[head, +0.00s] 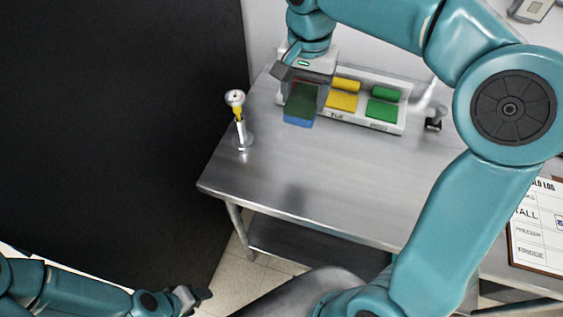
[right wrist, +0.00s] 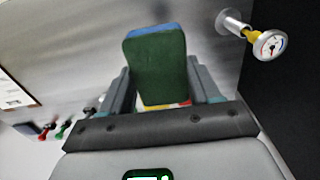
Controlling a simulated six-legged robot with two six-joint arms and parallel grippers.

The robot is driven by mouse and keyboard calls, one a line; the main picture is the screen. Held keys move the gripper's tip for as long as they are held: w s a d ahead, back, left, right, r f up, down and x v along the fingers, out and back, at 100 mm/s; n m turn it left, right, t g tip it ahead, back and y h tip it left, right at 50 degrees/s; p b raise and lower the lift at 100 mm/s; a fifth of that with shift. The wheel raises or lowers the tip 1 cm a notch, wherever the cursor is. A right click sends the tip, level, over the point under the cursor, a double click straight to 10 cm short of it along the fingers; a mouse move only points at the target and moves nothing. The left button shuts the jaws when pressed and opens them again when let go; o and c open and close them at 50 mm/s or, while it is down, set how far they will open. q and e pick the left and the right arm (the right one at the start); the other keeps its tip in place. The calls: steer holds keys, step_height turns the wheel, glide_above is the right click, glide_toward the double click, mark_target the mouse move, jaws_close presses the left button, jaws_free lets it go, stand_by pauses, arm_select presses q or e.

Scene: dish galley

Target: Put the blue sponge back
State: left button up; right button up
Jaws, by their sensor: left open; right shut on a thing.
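The blue sponge (head: 298,121) has a dark green scouring face. It is held between the fingers of my right gripper (head: 304,88), in front of the left end of the white sponge holder (head: 365,123). In the right wrist view the sponge (right wrist: 158,65) stands between both fingers of the gripper (right wrist: 163,88), its green face toward the camera and blue along the far edge. Yellow and green sponges lie in the holder's other bays. The left bay is hidden behind my gripper and the sponge. My left gripper (head: 192,298) is open and empty, low at the left, away from the table.
A gauge with a yellow stem (head: 236,104) stands on the steel table (head: 290,175), left of the sponge. A small dark-topped fitting (head: 435,122) is right of the holder. A log clipboard (head: 538,225) lies at the far right. The table's front middle is clear.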

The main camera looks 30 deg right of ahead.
steer(key=shift+a+r, duration=0.2)
steer(key=shift+a, duration=0.15)
steer(key=shift+a+f+b, duration=0.15)
steer(key=shift+a+b, duration=0.15)
steer(key=shift+b, duration=0.15)
step_height(320, 180, down, 14)
steer(key=shift+d+f, duration=0.15)
steer(key=shift+f, duration=0.4)
step_height(320, 180, down, 4)
steer(key=shift+r, duration=0.25)
steer(key=shift+w+f, duration=0.1)
steer(key=shift+f, duration=0.4)
